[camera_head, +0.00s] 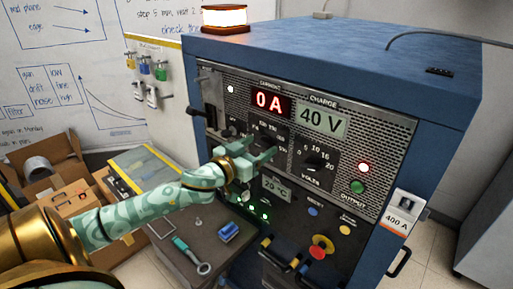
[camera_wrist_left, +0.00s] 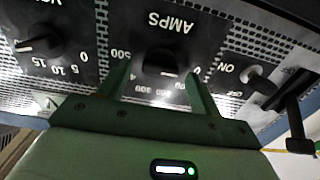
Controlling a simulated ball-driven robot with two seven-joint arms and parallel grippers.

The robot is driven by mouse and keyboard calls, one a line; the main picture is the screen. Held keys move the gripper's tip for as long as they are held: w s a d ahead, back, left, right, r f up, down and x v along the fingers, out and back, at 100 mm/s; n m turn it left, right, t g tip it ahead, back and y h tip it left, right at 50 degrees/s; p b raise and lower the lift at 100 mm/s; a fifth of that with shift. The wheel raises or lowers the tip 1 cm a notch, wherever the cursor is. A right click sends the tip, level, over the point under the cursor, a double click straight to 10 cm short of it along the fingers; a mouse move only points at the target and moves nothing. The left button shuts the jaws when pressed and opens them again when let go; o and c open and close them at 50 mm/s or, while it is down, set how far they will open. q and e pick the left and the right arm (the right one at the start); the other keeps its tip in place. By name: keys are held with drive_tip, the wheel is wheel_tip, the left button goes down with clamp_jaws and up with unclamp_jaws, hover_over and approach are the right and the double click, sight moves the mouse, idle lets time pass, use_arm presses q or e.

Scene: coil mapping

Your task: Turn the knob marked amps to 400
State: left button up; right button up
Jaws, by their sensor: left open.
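The amps knob (camera_wrist_left: 160,62) is dark and round under the label AMPS, which appears upside down in the left wrist view. The two green fingers of my left gripper (camera_wrist_left: 158,72) are open, one on each side of the knob. I cannot tell whether they touch it. The knob's pointer is hard to read. In the head view my left gripper (camera_head: 262,152) is at the panel and hides most of the amps dial. The red current display (camera_head: 269,102) reads 0 A. My right gripper is not in view.
The volts knob (camera_head: 313,163) is right of my gripper, below a 40 V display (camera_head: 321,119). A lever switch (camera_wrist_left: 298,95) is near in the wrist view. A red and yellow button (camera_head: 321,247) sits lower. A 400 A tag (camera_head: 398,221) hangs at the cabinet's edge.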

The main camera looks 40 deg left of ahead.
use_arm(q)
drive_tip(key=c, duration=1)
